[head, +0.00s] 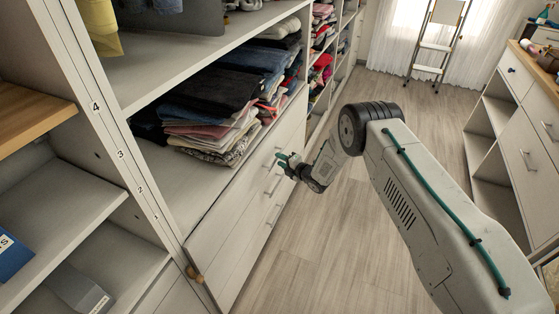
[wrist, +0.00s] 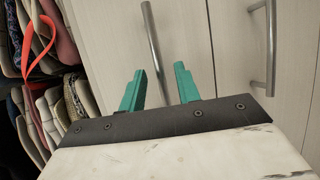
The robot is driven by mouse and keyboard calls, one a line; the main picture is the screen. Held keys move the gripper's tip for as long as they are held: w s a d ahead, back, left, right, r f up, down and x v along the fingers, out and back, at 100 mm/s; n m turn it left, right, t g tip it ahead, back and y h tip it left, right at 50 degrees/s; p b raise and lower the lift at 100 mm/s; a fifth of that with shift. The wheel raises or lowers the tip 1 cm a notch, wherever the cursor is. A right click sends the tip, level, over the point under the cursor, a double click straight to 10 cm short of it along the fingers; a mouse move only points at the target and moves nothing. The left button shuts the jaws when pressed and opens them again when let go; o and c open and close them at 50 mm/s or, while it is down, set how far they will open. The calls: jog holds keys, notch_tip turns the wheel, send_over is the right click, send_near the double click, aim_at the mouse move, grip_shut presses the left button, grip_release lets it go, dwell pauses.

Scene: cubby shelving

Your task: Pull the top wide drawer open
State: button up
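The top wide drawer (head: 228,213) is a pale wood front just under the shelf of folded clothes, and it looks shut. Its metal bar handle (wrist: 153,40) shows in the wrist view, with its lower end between my fingertips as seen there. My gripper (head: 281,161) is at this drawer front in the head view, and its green fingers (wrist: 160,84) are apart. Gaps show on both sides of the bar; I cannot tell how deep the fingers reach around it. In the head view the gripper partly covers the handle.
A lower drawer's handle (wrist: 268,45) is to the right in the wrist view. Folded clothes (head: 215,110) lie on the shelf above the drawers. A white cabinet (head: 525,130) stands at the right and a stepladder (head: 436,45) at the back. The floor (head: 335,245) between is clear.

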jog(key=shift+w+a+f, duration=0.15)
jog(key=shift+w+a, duration=0.35)
grip_shut()
jog(key=shift+s, duration=0.1)
